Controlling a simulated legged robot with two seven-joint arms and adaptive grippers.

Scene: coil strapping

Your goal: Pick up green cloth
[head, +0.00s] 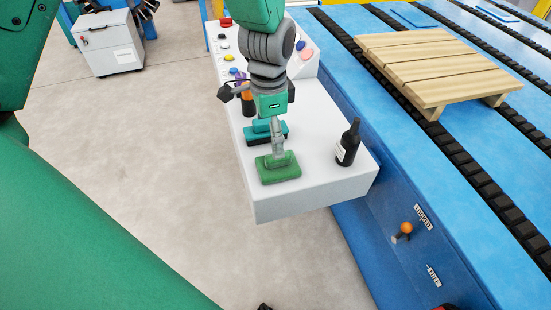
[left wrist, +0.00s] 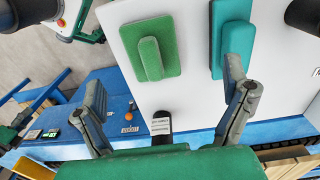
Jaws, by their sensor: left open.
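A green cloth (head: 278,168), a flat pad with a raised ridge on top, lies near the front end of the white table. It also shows in the left wrist view (left wrist: 170,40). A similar teal pad (head: 256,136) lies just behind it and shows at the right of the wrist view (left wrist: 216,50). My left gripper (head: 278,150) points down above the pads, its grey finger overlapping the green cloth in the head view. In the wrist view its fingers (left wrist: 165,75) are spread wide with nothing between them.
A dark bottle (head: 348,143) stands to the right of the green cloth. Coloured buttons (head: 226,44) line the table's back. A blue conveyor (head: 385,105) with a wooden pallet (head: 435,68) is at right.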

